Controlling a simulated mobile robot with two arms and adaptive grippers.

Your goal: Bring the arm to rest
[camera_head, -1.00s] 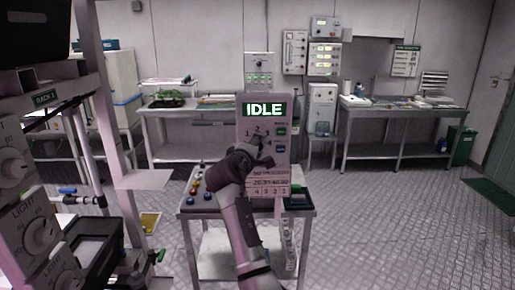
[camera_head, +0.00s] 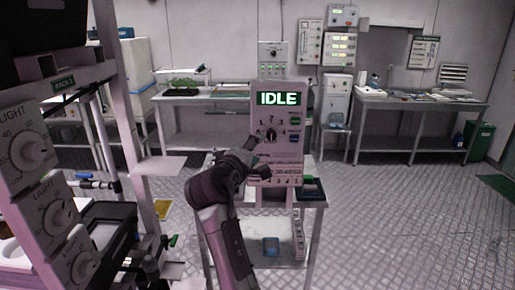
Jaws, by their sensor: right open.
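My right gripper (camera_head: 259,155) is in front of the lower part of a grey control box (camera_head: 262,116) in the head view. Its arm comes up from the bottom middle. The gripper is open, and I see nothing between its fingers. The box has a green display reading "IDLE" (camera_head: 279,99), a dark knob (camera_head: 271,135), and a green and a blue button on its right side. I cannot tell whether the fingers touch the box. The arm hides part of the small table (camera_head: 312,200) under the box. My left gripper is not in view.
A rack (camera_head: 110,110) with large "LIGHT" dials (camera_head: 55,217) stands close on the left. The floor (camera_head: 400,215) on the right is clear.

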